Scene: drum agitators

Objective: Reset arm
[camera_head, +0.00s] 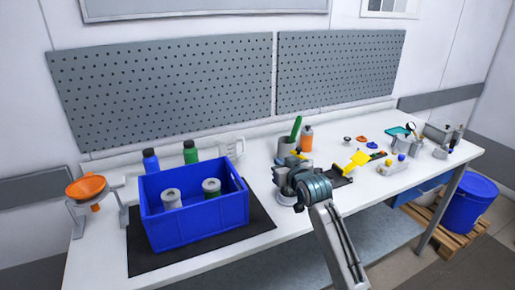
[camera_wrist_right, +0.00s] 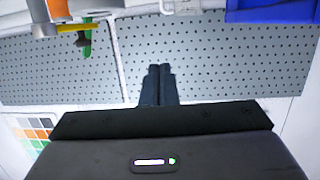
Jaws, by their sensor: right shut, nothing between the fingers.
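My right arm reaches in from the bottom of the head view, and its right gripper (camera_head: 286,174) is over the front of the bench, just right of the blue crate. In the head view the wrist hides most of the fingers. In the right wrist view the two dark fingers of the right gripper (camera_wrist_right: 158,72) are together with nothing between them, and the grey pegboard (camera_wrist_right: 210,65) fills the background. My left gripper is in neither view.
The blue crate (camera_head: 195,222) holds grey-topped cylinders and stands on a black mat (camera_head: 150,262). An orange bowl on a stand (camera_head: 86,188) is at the left.

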